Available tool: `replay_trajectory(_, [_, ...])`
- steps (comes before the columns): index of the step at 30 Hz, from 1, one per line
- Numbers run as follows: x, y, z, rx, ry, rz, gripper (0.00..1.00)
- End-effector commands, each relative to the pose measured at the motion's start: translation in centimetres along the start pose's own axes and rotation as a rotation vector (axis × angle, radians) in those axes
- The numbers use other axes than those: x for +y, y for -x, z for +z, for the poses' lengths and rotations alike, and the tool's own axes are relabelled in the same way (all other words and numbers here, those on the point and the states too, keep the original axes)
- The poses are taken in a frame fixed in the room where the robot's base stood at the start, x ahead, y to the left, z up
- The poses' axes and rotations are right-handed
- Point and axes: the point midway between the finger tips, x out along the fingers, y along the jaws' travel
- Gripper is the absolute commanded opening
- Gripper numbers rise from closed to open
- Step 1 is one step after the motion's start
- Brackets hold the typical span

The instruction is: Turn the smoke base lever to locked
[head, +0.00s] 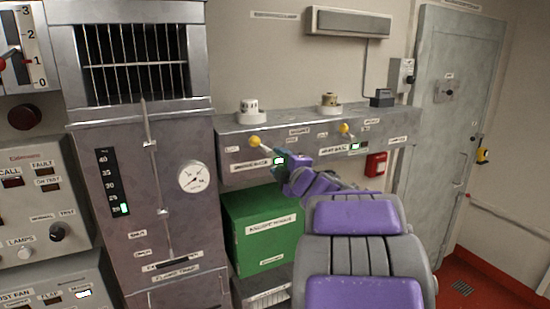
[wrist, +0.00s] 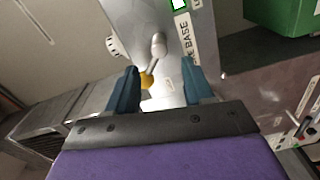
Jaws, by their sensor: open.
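The smoke base lever has a yellow ball knob (head: 255,141) and a short pale shaft, on the front of the grey wall box. In the head view the knob points up and left from its pivot. In the wrist view the knob (wrist: 147,81) shows between my gripper's fingers, nearer the left one; I cannot tell whether they touch. My gripper (wrist: 160,86) has blue fingers spread apart, holding nothing. In the head view my gripper (head: 282,162) is at the box front, right of the knob. The smoke base label (wrist: 187,38) and a lit green window (wrist: 178,4) are beside the lever.
A second yellow-knobbed lever (head: 345,128) is further right on the same box (head: 310,141). Two white detectors (head: 249,112) stand on top. A green box (head: 264,229) is below, and a grey cabinet (head: 120,150) stands at left. A red call point (head: 376,164) is at right.

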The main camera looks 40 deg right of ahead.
Motion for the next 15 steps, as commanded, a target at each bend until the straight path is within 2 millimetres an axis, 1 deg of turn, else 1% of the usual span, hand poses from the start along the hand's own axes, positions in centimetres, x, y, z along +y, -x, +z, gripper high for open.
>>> replay_trajectory(1, [0.2, 1.1, 0.0, -0.003, 0.001, 0.001, 0.52])
replay_trajectory(3, [-0.1, 2.3, 0.1, -0.005, -0.001, -0.004, 0.52])
replay_trajectory(6, [0.1, 4.1, 0.2, -0.004, 0.001, 0.0, 0.52])
replay_trajectory(9, [-0.1, 5.9, 0.2, -0.005, -0.001, -0.003, 0.52])
replay_trajectory(15, [0.0, 8.9, 0.0, -0.002, 0.002, -0.001, 0.52])
